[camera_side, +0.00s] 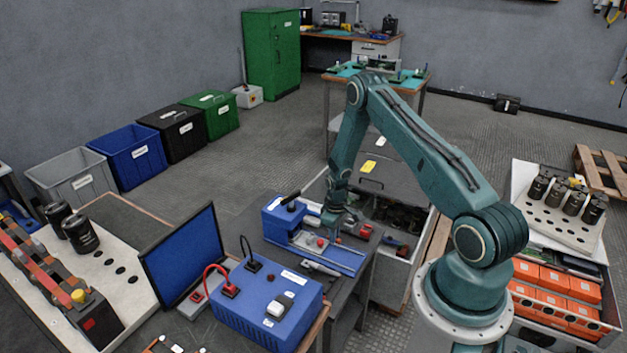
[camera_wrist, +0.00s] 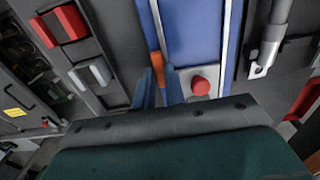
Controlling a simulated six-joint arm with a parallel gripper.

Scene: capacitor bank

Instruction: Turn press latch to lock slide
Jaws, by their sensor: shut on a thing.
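The blue press (camera_side: 347,258) stands on the dark bench in the side view, with metal rails along its base. In the wrist view its blue bed (camera_wrist: 195,35) runs up the picture, with a red knob (camera_wrist: 201,85) right of my fingers. My gripper (camera_wrist: 159,75) points down at the press. Its two fingers are close together on a narrow orange piece (camera_wrist: 156,63), which looks like the press latch. Only part of that piece shows; the fingers hide the rest. In the side view my gripper (camera_side: 334,229) is over the press, and the fingertips are too small to make out.
A blue power box (camera_side: 265,310) with red and black leads stands in front, beside a monitor (camera_side: 183,255). In the wrist view a grey cylinder with a metal tip (camera_wrist: 263,58) lies right of the press.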

